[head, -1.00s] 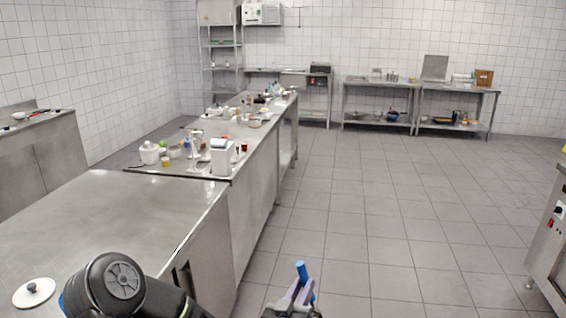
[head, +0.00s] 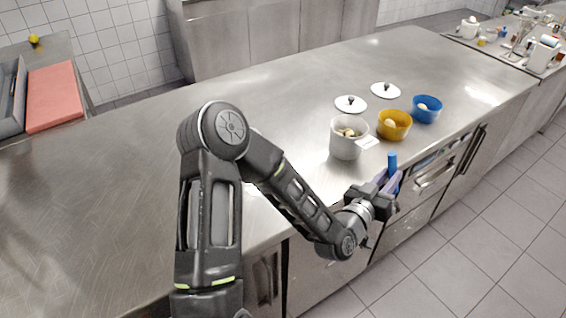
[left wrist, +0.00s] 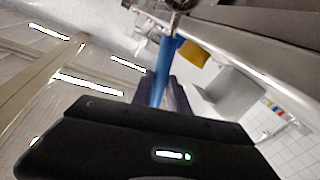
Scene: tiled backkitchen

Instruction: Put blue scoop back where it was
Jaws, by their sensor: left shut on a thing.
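The blue scoop (head: 392,161) is in my left gripper (head: 390,183), its blue end standing up above the fingers, just off the front edge of the steel counter. The left wrist view also shows the blue scoop (left wrist: 163,72) between the dark fingers. My left gripper is shut on it. A white pot (head: 345,143) with pale pieces inside stands on the counter close by. To its right are a yellow bowl (head: 394,126) and a blue bowl (head: 427,109), each with a pale round thing in it. My right gripper is not in view.
Two white lids (head: 351,104) lie behind the pot and bowls. A red board (head: 54,97) is at the far left. The counter (head: 270,95) is largely clear left of the pot. Drawers with handles (head: 435,178) run below the front edge.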

